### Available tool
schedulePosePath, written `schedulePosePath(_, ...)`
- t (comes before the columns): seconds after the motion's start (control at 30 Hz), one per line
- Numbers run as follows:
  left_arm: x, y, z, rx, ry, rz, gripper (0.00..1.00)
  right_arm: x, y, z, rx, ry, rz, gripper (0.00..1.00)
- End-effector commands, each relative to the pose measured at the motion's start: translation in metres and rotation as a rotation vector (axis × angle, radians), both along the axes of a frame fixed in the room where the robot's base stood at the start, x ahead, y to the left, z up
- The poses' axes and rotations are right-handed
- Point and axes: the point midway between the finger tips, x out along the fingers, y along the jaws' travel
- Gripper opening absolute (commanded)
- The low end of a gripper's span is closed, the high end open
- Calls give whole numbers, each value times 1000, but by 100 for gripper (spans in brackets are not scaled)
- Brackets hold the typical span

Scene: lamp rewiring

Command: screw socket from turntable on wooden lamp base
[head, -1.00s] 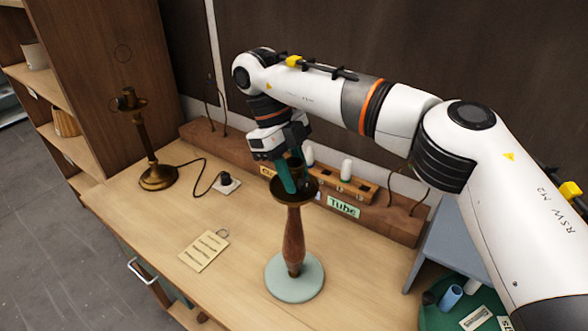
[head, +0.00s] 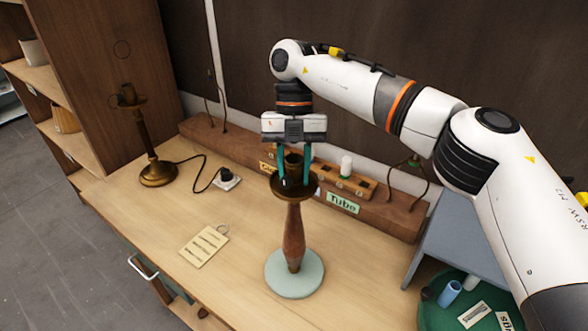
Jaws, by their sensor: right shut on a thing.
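The wooden lamp base (head: 294,240) stands upright on a pale round foot on the workbench, with a brass cup (head: 294,192) at its top. A dark brass socket (head: 293,166) sits upright at the cup. My right gripper (head: 294,178) points straight down from above, its two green fingers on either side of the socket, shut on it. Whether the socket's thread is engaged is hidden inside the cup. The green turntable (head: 433,315) is at the lower right, partly cut off by the frame and partly covered by my arm. My left gripper is not in view.
A brass lamp (head: 150,140) with a cord stands at the back left. A paper note (head: 204,246) lies on the bench. A wooden rack (head: 352,184) with bulbs and a "Tube" label (head: 343,203) is behind the base. A grey-blue stand (head: 465,250) is at right.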

Motion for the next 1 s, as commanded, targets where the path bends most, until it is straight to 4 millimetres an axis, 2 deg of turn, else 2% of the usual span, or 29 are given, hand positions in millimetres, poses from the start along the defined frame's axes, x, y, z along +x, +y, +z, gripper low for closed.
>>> schedulePosePath(0.13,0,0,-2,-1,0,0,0,0,0,-1,0,0,-62,12)
schedulePosePath(0.33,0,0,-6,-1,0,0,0,0,0,-1,1,-1,-244,12)
schedulePosePath(0.57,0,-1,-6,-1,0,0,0,0,0,0,-1,0,-269,12)
schedulePosePath(0.6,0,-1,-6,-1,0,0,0,0,0,0,-1,-1,-269,37)
schedulePosePath(0.73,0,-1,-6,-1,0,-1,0,0,0,-1,-2,-1,-268,58)
schedulePosePath(1.0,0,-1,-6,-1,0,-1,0,0,0,0,-2,-2,-267,58)
